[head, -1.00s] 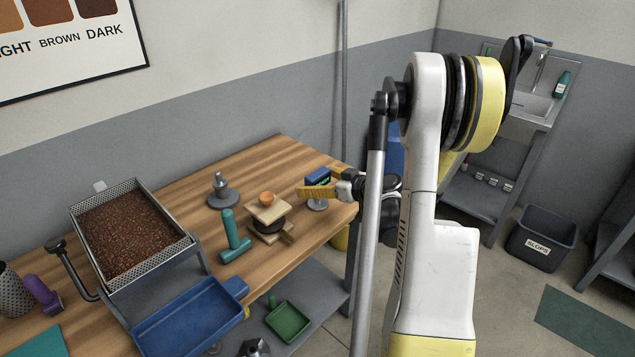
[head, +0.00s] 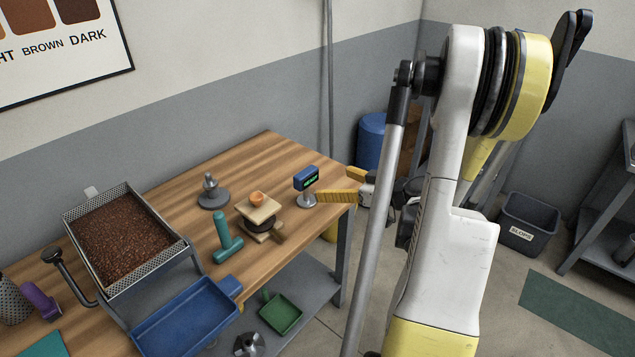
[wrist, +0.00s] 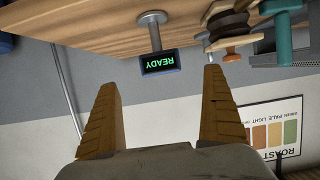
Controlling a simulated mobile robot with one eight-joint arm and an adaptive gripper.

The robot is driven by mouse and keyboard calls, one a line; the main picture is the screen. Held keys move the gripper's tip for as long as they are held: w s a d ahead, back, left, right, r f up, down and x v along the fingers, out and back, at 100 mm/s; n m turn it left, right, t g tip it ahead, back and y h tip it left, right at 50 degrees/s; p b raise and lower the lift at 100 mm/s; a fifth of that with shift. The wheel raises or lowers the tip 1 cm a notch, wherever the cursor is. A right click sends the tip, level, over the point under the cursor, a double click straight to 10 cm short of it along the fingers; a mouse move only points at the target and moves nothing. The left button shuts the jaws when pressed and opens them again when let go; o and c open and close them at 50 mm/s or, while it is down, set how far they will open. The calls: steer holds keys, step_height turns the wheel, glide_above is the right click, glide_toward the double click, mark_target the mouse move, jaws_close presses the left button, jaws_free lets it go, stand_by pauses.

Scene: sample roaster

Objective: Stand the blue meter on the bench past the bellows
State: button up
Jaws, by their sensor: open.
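The blue meter (head: 306,179), with a lit green display, stands upright on its grey stand on the bench (head: 265,150), near its right end. It is to the right of the bellows (head: 259,212), which has pale wooden plates, a dark middle and an orange piece on top. In the wrist view the meter (wrist: 160,62) appears upside down, reads READY, and lies ahead of the fingertips with clear space around it. My gripper (head: 332,188) is open and empty, just right of the meter. Both yellow fingers show apart in the wrist view (wrist: 160,84).
A bean tray (head: 185,240) and blue tray (head: 190,320) lie further left. The bench's right edge is close to the meter. A blue barrel (head: 371,140) stands behind.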

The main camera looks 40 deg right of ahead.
steer(key=w+a+r+g+y, duration=0.1)
steer(key=a+r+g, duration=0.15)
steer(key=a, duration=0.75)
steer(key=w+a+r+g+y, duration=0.1)
steer(key=w+a+r+g, duration=0.15)
steer(key=a, duration=0.75)
steer(key=s+a+r+g+h, duration=0.1)
steer(key=s+a+r+h, duration=0.2)
steer(key=s+a, duration=0.9)
steer(key=a, duration=0.3)
steer(key=shift+s+a+m+g, duration=0.15)
steer(key=shift+s+m+g, duration=0.2)
steer(key=shift+m+g, duration=0.05)
